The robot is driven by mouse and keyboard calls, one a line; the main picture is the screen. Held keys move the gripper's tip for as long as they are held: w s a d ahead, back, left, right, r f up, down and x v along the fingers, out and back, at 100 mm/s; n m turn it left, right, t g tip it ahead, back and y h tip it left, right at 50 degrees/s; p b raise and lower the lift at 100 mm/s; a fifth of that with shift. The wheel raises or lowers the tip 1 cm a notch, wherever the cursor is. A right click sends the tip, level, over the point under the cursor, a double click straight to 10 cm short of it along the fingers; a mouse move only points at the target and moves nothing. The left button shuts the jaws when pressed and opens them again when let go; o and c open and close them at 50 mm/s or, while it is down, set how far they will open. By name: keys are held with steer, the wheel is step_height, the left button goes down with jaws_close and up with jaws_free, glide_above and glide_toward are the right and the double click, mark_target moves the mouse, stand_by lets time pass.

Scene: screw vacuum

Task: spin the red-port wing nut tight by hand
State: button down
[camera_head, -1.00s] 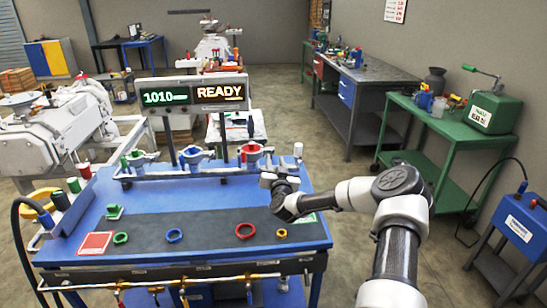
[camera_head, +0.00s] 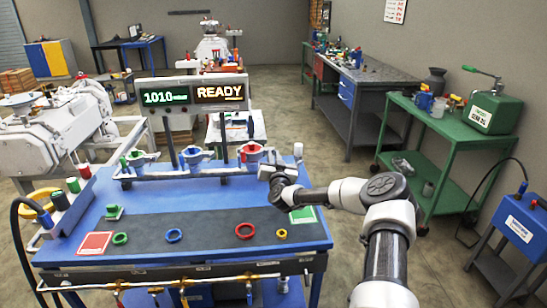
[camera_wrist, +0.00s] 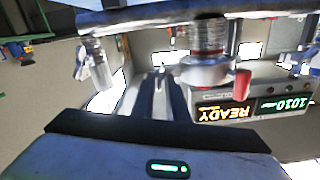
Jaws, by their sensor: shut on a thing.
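The red port (camera_head: 250,154) stands at the right end of the row of ports on the blue bench, with a silver clamp around it. In the wrist view the picture is upside down, and the clamp (camera_wrist: 205,72) shows with a red handle (camera_wrist: 243,83) on one side. My gripper (camera_head: 265,171) is at the right side of the red port. In the wrist view its dark fingers (camera_wrist: 163,85) reach to the clamp's other side, close together, shut on the wing nut. The wing nut itself is mostly hidden by the fingers.
A blue port (camera_head: 193,157) and a green port (camera_head: 137,160) stand to the left on the same rail. A silver post (camera_head: 298,151) stands just right of my gripper. A display (camera_head: 207,94) reading 1010 and READY stands behind. Coloured rings (camera_head: 245,231) lie on the dark mat.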

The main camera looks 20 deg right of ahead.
steer(key=m+b, duration=0.3)
steer(key=b, duration=0.2)
steer(key=shift+f, duration=0.1)
steer(key=c, duration=1.8)
jaws_free()
steer(key=v, duration=1.7)
steer(key=shift+s+p, duration=0.25)
steer(key=shift+p, duration=0.1)
